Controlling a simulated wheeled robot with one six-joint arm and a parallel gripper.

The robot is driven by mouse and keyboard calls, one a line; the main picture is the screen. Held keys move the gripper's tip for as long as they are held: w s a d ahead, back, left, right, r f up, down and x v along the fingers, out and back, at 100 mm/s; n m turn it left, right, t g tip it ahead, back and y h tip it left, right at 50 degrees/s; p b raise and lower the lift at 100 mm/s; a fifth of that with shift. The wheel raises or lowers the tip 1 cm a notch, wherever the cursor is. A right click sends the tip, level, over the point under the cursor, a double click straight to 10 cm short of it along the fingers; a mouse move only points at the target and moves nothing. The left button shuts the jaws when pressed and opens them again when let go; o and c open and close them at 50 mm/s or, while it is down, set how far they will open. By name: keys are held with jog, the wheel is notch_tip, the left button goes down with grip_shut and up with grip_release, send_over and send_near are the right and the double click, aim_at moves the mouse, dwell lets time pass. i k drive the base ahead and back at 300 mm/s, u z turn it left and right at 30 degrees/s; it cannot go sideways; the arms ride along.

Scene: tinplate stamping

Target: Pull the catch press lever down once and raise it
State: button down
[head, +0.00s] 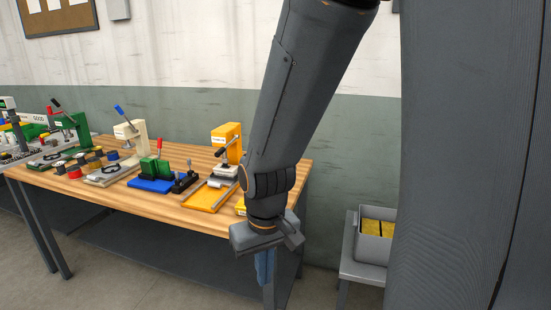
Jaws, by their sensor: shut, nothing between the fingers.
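Several small presses stand on the wooden bench (120,205); their labels are too small to read, so I cannot tell which is the catch press. A cream press (140,142) has a raised blue-tipped lever (120,112). A small green tool on a blue base (150,186) has an upright red handle (159,146). My gripper (265,268) points down at the bench's right front corner, shut, empty and apart from every lever.
Colored round tins (75,172) lie at the bench's left. A yellow tray (208,198) lies before the yellow press. A grey bin (374,248) with yellow pieces sits on a stand at the right. Floor shows in front of the bench.

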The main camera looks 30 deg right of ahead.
aim_at(222, 150)
jog(key=z, duration=0.45)
jog(key=i, duration=0.9)
jog(key=u, duration=0.45)
